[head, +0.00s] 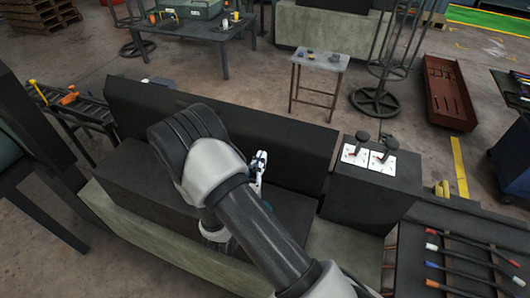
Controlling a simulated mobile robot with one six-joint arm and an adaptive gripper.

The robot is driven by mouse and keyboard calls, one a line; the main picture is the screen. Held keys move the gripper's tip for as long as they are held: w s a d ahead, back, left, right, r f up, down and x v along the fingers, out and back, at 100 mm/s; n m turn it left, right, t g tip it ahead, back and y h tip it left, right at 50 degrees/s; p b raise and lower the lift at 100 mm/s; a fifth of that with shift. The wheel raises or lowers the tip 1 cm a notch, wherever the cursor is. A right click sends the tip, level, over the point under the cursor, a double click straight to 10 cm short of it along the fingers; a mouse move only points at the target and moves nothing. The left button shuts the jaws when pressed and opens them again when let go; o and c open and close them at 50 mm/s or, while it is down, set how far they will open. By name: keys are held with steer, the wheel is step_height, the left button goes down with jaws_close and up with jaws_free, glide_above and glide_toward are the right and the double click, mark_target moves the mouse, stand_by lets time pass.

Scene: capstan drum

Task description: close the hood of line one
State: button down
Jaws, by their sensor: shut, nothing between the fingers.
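A long dark panel (285,145) stands along the back of a dark machine body on a pale stone-like base (140,222). It looks like a raised hood, but I cannot tell whether it is the hood of line one. No line label is readable. My gripper (259,167) shows as small silver parts in front of the panel, right of my arm's bend. It is shut and holds nothing. I cannot tell whether it touches the panel. My arm hides the middle of the machine.
Two black-knobbed levers (362,138) stand on white plates on a dark block to the right. Coloured-handled rods (465,260) lie on a dark surface at lower right.

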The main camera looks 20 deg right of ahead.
mark_target(268, 144)
steer(key=x, duration=0.4)
steer(key=shift+w, duration=0.1)
steer(key=shift+w+d+r, duration=0.1)
steer(key=shift+r, duration=0.05)
